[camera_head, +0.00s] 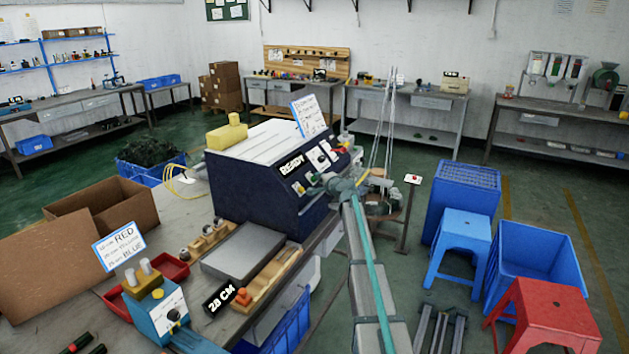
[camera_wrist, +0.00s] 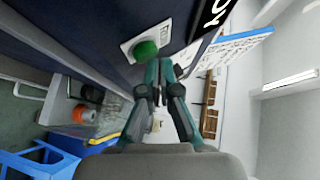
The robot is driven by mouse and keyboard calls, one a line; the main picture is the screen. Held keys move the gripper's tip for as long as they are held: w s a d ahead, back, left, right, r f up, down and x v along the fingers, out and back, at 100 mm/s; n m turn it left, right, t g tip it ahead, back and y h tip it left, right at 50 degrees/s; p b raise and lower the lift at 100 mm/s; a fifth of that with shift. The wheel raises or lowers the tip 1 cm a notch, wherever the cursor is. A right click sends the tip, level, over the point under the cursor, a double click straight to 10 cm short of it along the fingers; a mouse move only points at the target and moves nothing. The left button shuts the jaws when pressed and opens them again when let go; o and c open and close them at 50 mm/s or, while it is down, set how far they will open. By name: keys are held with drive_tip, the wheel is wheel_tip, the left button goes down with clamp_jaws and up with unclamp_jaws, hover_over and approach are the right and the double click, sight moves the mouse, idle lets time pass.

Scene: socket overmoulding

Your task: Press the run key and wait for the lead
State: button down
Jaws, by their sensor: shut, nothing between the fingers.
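The moulding machine (camera_head: 240,190) is a dark blue box with a sloped front panel, and its display (camera_head: 291,164) reads READY. In the wrist view a round green key (camera_wrist: 145,50) sits on a white plate, beside the partly cut-off display (camera_wrist: 212,35). My gripper (camera_head: 333,181) is at the panel's lower right edge in the head view. Its fingers (camera_wrist: 153,92) are together and empty, very near the green key; I cannot tell whether they touch it. In the head view I cannot make out the green key. A thin yellow cable (camera_head: 176,178) loops out at the machine's left side.
Blue crates and stools (camera_head: 545,315) stand right of my arm.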

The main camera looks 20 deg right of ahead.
drive_tip(key=shift+w+a+f+b, duration=0.2)
drive_tip(key=shift+f+b, duration=0.05)
drive_tip(key=shift+b, duration=0.05)
idle(0.6)
drive_tip(key=shift+s+d+r, duration=0.35)
drive_tip(key=shift+s+r, duration=0.1)
drive_tip(key=shift+r, duration=0.15)
idle(0.3)
drive_tip(key=s+d+r, duration=0.2)
drive_tip(key=r, duration=0.1)
drive_tip(key=shift+s+d+r, duration=0.15)
drive_tip(key=shift+s+d, duration=0.1)
drive_tip(key=shift+s, duration=0.15)
drive_tip(key=shift+a, duration=0.1)
idle(0.6)
